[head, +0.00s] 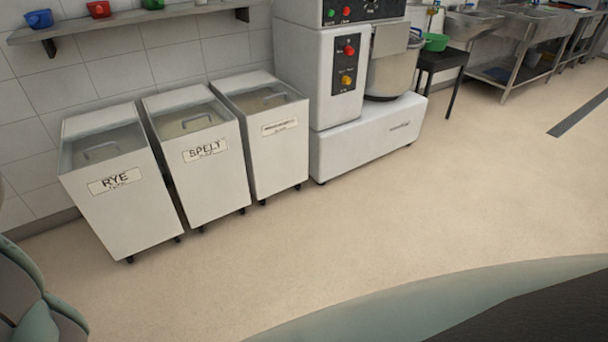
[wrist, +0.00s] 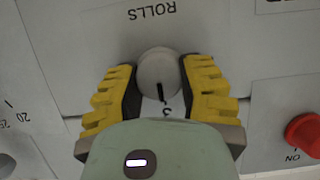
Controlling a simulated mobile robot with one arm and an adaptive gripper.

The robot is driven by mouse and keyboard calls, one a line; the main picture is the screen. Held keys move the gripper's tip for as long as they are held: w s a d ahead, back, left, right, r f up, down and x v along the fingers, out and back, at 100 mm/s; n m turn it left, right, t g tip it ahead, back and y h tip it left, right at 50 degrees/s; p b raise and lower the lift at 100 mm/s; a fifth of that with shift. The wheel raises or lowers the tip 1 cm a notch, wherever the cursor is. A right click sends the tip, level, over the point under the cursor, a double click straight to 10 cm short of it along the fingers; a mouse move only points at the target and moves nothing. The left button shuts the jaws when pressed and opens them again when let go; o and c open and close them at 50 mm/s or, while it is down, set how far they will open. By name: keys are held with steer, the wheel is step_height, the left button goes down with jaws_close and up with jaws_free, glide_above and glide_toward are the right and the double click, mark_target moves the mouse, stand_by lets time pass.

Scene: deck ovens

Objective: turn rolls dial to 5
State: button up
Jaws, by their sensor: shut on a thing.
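The rolls dial (wrist: 157,64) is a pale round knob on a light panel in the wrist view, with the label ROLLS (wrist: 152,11) upside down above it. A dark pointer line on its face points down in the picture, toward a printed digit (wrist: 166,112) partly covered by my gripper; I cannot tell surely which digit it is. My gripper (wrist: 158,76) has its yellow-padded fingers on both sides of the dial, shut on it. The rest of the dial's scale is hidden. The head view shows neither the dial nor my gripper.
The head view shows flour bins (head: 205,165), a mixer (head: 360,140), a wall shelf (head: 130,20) and clear floor (head: 330,240).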

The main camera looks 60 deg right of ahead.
steer(key=shift+w+d+f+b, duration=0.1)
steer(key=shift+f+b, duration=0.1)
steer(key=shift+b, duration=0.1)
steer(key=shift+f+b, duration=0.15)
steer(key=shift+b, duration=0.3)
steer(key=m+b, duration=0.1)
steer(key=b, duration=0.3)
steer(key=shift+w+f+g, duration=0.1)
steer(key=shift+w+g, duration=0.05)
steer(key=shift+g, duration=0.15)
steer(key=m+g+y+b, duration=0.1)
steer(key=m+b, duration=0.1)
steer(key=b, duration=0.1)
steer(key=shift+d+m, duration=0.1)
steer(key=shift+m, duration=0.3)
steer(key=m+g+y, duration=0.1)
steer(key=m, duration=0.1)
steer(key=m+g+y+b, duration=0.1)
steer(key=m, duration=0.1)
steer(key=shift+m+g, duration=0.3)
steer(key=m+y+b, duration=0.1)
steer(key=m+y, duration=0.1)
steer(key=m, duration=0.2)
steer(key=shift+m+g, duration=0.4)
steer(key=shift+y, duration=0.3)
